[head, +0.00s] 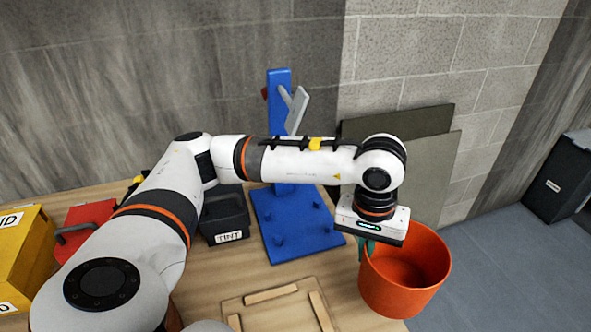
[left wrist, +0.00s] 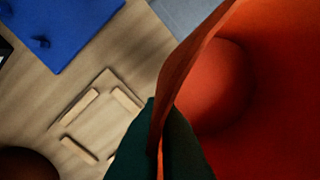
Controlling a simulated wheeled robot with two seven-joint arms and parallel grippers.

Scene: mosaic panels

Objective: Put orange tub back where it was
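An orange tub (head: 402,290) is at the right edge of the wooden table in the head view. It is upright or nearly so, and the inside looks empty. My left gripper (head: 366,250) is at the tub's left rim, pointing down. In the left wrist view the dark fingers (left wrist: 160,145) sit on both sides of the tub's wall (left wrist: 185,75) and pinch it. The tub fills the right of that view. I cannot tell whether the tub's base touches the table. My right gripper is not in view.
A wooden board with raised strips (head: 270,296) lies left of the tub. A blue pegged stand (head: 290,222) stands behind it. A black TINT bin (head: 226,214), red toolbox (head: 88,214) and yellow box (head: 22,255) are further left. Grey panels (head: 430,165) lean behind.

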